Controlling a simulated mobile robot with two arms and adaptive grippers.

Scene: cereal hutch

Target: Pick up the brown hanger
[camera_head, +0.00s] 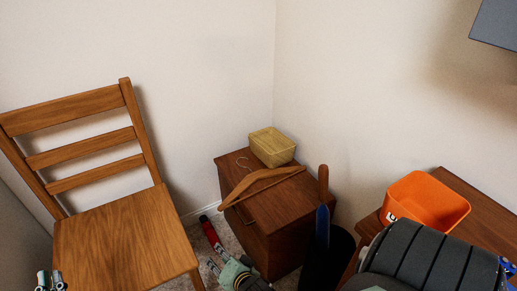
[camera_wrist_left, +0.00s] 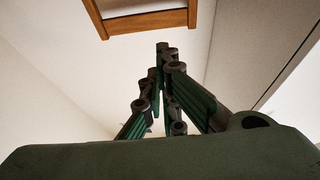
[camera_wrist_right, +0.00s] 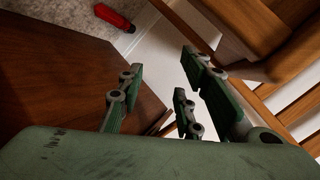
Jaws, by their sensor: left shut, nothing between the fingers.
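The brown wooden hanger (camera_head: 258,185) lies on top of a small dark-brown cabinet (camera_head: 283,212) in the head view. Its metal hook points to the back left, and one end reaches the cabinet's front edge. My right gripper (camera_head: 232,270) is low in front of the cabinet, apart from the hanger. In the right wrist view its fingers (camera_wrist_right: 160,80) are spread and empty, with the cabinet side to their left. My left gripper (camera_head: 50,281) is at the bottom left by the chair. In the left wrist view its fingers (camera_wrist_left: 163,60) are together and empty.
A yellow basket (camera_head: 272,146) sits behind the hanger on the cabinet. A wooden chair (camera_head: 122,235) stands left. A dark bin (camera_head: 328,262) with a blue, wooden-handled item stands right. An orange box (camera_head: 428,198) is on a brown table. A red item (camera_head: 211,233) lies on the floor.

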